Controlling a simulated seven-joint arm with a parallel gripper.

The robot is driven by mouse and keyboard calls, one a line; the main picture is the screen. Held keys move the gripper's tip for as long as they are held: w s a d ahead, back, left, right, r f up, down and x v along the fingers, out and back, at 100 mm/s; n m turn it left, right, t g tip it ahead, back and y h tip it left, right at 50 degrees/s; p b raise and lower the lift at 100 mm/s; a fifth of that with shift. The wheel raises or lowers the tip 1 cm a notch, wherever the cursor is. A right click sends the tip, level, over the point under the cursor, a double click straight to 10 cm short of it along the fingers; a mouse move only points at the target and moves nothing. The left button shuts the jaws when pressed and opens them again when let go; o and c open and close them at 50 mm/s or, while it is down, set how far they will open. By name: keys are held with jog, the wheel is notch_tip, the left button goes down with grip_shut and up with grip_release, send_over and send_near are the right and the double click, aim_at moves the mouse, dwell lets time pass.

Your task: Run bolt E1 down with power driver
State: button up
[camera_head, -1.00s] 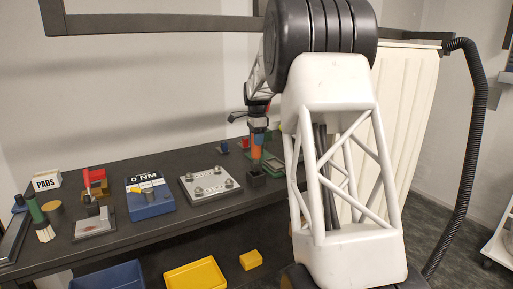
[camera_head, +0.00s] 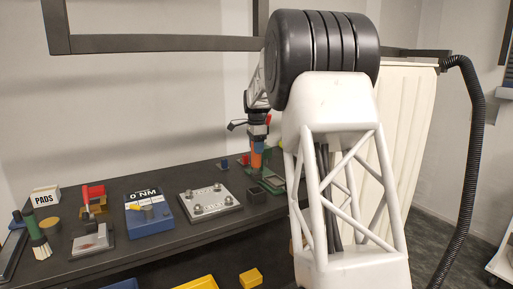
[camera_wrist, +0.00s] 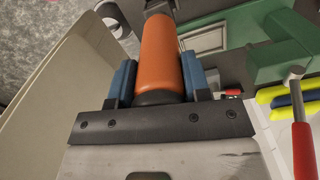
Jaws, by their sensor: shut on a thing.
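My gripper (camera_wrist: 160,75) is shut on an orange cylinder, the power driver (camera_wrist: 161,50), between its blue finger pads. In the head view my gripper (camera_head: 257,138) holds the orange driver (camera_head: 257,157) roughly upright at the back right of the bench. Its lower end is just above or near a small dark block (camera_head: 257,195); I cannot tell if they touch. A grey metal plate (camera_head: 222,205) with several bolts lies left of it. The labels are too small to read, so I cannot tell which bolt is E1.
Left of the plate stands a blue torque tester (camera_head: 150,212) reading 0 NM. A grey block with red parts (camera_head: 93,238), a brush (camera_head: 38,240) and a PADS box (camera_head: 45,195) are further left. A green fixture (camera_wrist: 280,45) is close beside my gripper. Yellow bins sit below the bench front.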

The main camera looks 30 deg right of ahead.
jog(key=shift+r, duration=0.1)
jog(key=a, duration=2.5)
jog(key=shift+w+a+r, duration=0.25)
jog(key=shift+r, duration=0.2)
jog(key=shift+f, duration=0.1)
jog(key=shift+f, duration=3.5)
dwell(1.3)
